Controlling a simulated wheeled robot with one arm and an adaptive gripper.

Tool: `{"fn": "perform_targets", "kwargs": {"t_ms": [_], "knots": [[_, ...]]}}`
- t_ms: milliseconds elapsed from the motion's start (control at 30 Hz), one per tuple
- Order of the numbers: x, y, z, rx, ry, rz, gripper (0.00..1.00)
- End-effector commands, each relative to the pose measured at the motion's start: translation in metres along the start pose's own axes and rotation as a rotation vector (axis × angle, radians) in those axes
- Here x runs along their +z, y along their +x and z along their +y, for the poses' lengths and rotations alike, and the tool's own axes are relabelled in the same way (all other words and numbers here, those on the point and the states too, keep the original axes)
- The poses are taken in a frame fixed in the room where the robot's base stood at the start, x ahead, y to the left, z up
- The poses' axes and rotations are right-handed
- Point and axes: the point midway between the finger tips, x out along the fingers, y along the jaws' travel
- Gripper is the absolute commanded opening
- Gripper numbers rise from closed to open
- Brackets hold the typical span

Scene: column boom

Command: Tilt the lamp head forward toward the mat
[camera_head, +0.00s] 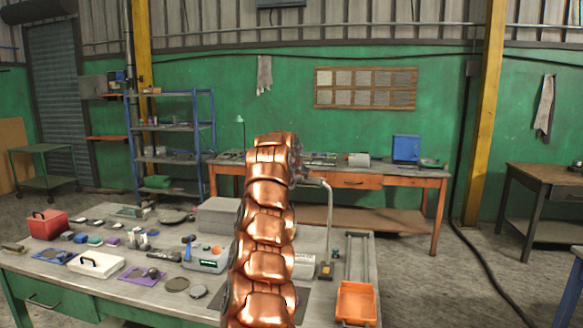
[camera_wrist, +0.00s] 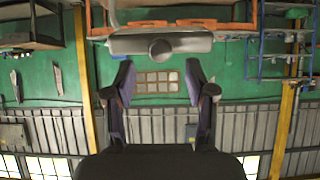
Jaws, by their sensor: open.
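The lamp's grey curved post (camera_head: 329,220) rises from the bench right of my copper arm in the head view. Its upper end bends left behind my arm, so the lamp head is hidden there. In the wrist view, which is upside down, a grey bar-shaped lamp head (camera_wrist: 125,44) with a round knob (camera_wrist: 160,49) lies across the top, ahead of my fingertips. My gripper (camera_wrist: 160,78) is open and empty, with a visible gap to the lamp head. A dark mat (camera_head: 302,298) shows partly beside my arm; the rest is hidden. The gripper is hidden in the head view.
An orange bin (camera_head: 357,303) stands at the bench's right front. A red box (camera_head: 47,224), a white case (camera_head: 95,264) and several tools crowd the bench's left side. An orange workbench (camera_head: 430,173) stands behind. Open floor lies to the right.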

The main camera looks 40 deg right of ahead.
Motion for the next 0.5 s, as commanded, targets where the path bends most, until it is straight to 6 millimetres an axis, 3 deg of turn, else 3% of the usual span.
{"fn": "perform_targets", "kwargs": {"t_ms": [500], "knots": [[0.001,-0.054,0.000,-0.001,0.001,-0.001,0.55]]}}
